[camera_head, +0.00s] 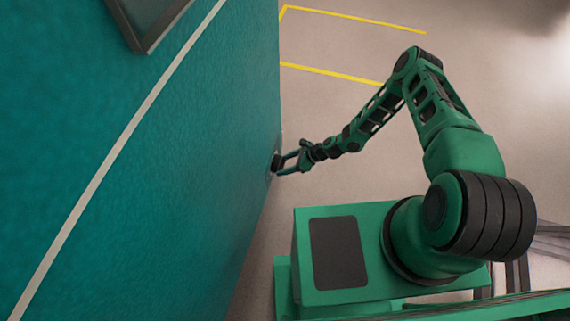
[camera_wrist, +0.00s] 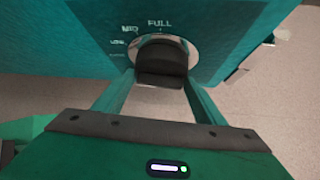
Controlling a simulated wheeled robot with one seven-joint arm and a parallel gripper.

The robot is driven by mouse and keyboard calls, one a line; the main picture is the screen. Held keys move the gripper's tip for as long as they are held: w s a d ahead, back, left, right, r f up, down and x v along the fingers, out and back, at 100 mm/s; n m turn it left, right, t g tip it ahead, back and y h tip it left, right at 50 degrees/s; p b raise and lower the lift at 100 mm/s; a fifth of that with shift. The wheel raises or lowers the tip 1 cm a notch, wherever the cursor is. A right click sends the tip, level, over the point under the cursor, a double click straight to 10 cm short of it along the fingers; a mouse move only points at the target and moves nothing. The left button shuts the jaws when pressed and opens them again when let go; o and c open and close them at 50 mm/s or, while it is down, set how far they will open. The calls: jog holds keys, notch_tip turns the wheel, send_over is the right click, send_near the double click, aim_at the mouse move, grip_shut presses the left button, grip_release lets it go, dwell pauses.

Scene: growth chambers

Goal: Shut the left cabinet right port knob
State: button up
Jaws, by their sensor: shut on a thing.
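The teal cabinet (camera_head: 130,190) fills the left of the head view. Its dark round port knob (camera_head: 276,161) sticks out of the cabinet face. In the wrist view the black knob (camera_wrist: 160,56) sits on a pale round dial plate (camera_wrist: 190,44). The dial reads FULL at the top and MID at upper left, with smaller, blurred labels below. I cannot tell which label the knob points to. My gripper (camera_head: 284,163) is shut on the knob, one finger on each side, and it also shows in the wrist view (camera_wrist: 160,80). The fingertips are partly hidden by the knob.
A dark-framed panel (camera_head: 150,25) is on the cabinet at top left. The floor (camera_head: 330,110) beside the cabinet is clear, with yellow lines (camera_head: 330,72).

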jog(key=shift+w+d+n+t+h, duration=0.1)
jog(key=shift+n+t+h, duration=0.25)
jog(key=shift+t, duration=0.45)
jog(key=o, duration=0.8)
jog(key=shift+w, duration=0.1)
jog(key=shift+o, duration=0.2)
jog(key=shift+s, duration=0.2)
jog(key=v, duration=1)
jog(key=shift+d+r, duration=0.25)
